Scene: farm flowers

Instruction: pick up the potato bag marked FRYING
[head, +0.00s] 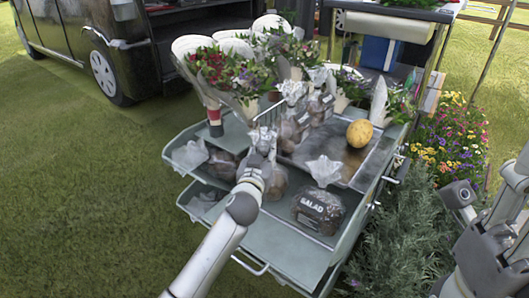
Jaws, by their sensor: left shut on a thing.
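My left gripper (266,136) is over the flower cart, shut on a clear-topped potato bag (292,127) whose label I cannot read. The gripper and wrist hide part of what is around it. Another potato bag (320,106) stands just to the right on the cart top. A bag marked SALAD (320,209) sits in the front of an open drawer. Another bag (275,183) is partly hidden behind my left wrist. I can read FRYING on no bag. My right gripper (497,215) is at the right edge, away from the cart, its fingers partly cut off.
The cart (283,232) has open drawers facing me. Wrapped bouquets (218,75) stand at its back left. Flowering plants (450,140) line the right side. A van (85,45) stands behind; grass lies open left.

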